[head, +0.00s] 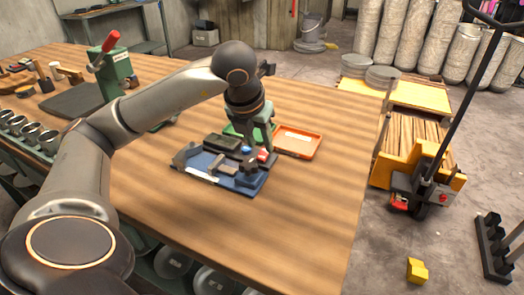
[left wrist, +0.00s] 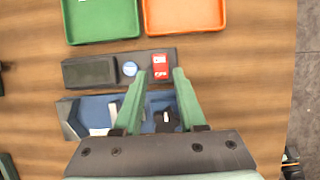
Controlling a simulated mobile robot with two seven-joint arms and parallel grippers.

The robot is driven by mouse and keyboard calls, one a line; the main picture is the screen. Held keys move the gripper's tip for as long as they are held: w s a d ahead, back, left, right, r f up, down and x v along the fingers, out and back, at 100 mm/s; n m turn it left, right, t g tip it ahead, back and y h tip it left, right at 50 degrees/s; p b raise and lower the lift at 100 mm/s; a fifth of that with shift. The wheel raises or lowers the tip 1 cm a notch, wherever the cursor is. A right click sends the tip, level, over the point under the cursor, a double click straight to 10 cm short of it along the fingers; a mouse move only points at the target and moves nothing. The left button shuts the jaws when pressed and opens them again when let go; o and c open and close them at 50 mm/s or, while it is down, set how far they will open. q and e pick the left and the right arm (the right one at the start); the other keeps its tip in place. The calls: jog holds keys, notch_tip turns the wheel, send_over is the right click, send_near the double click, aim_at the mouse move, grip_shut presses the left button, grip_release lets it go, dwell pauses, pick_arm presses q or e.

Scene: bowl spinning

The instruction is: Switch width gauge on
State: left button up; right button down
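The width gauge has a dark housing (left wrist: 115,54) with a dark display (left wrist: 90,71), a round blue button (left wrist: 130,68) and a red button or switch (left wrist: 160,66). In the head view the dark box (head: 222,142) stands behind a blue base (head: 212,181) with grey jaw-like parts. The blue base (left wrist: 96,106) is partly hidden by my fingers in the left wrist view. My left gripper (left wrist: 159,72) is open and empty, its green fingertips appearing either side of the red part. In the head view this gripper (head: 259,150) points down at the gauge's right end. Contact cannot be told.
A green tray (left wrist: 102,20) and an orange tray (left wrist: 184,14) lie behind the gauge. A green press with a red handle (head: 113,70) stands at the left of the wooden table (head: 310,200). A pallet truck (head: 418,170) stands right.

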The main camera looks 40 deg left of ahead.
aim_at(263, 155)
pick_arm(q)
jog(key=shift+x, duration=1.45)
jog(key=shift+c, duration=0.2)
grip_shut()
